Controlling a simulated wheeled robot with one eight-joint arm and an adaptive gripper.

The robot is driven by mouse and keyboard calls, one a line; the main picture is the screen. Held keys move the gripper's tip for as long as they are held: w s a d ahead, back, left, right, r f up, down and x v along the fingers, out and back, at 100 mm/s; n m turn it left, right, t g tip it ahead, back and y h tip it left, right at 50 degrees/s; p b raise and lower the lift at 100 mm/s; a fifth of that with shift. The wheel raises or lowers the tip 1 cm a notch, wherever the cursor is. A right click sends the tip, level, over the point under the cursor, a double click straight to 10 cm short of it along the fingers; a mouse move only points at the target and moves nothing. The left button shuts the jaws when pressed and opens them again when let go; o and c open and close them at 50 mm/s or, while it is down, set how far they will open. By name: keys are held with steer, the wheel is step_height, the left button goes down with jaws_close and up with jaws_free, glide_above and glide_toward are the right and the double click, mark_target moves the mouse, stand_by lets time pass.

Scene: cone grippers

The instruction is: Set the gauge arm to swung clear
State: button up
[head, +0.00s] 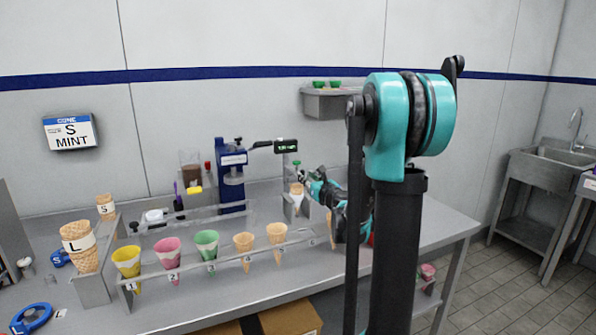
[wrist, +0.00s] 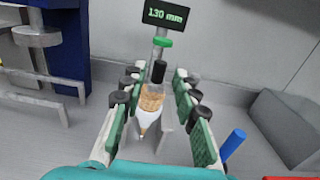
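The gauge arm (head: 262,143) is a thin dark arm reaching right from the top of a blue stand (head: 232,178). A dark display (head: 287,146) is at its end; in the wrist view the display (wrist: 166,15) reads 130 mm. Below it hang a rod with a green ring (wrist: 163,43) and a black tip (wrist: 158,71). A waffle cone (head: 297,190) in a white sleeve stands under the tip. My gripper (head: 309,186) is at this cone. In the wrist view my gripper (wrist: 158,78) is open, with fingers either side of the cone (wrist: 150,103) and gaps visible.
A clear rack (head: 215,262) with several coloured and plain cones runs along the table front. A small wall shelf (head: 335,103) hangs behind. A blue rod (wrist: 232,148) and a grey block (wrist: 285,125) are right of my gripper in the wrist view.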

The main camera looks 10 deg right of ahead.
steer(key=x, duration=0.8)
steer(key=shift+w+a, duration=0.15)
steer(key=shift+w, duration=0.15)
steer(key=shift+c, duration=0.4)
jaws_close()
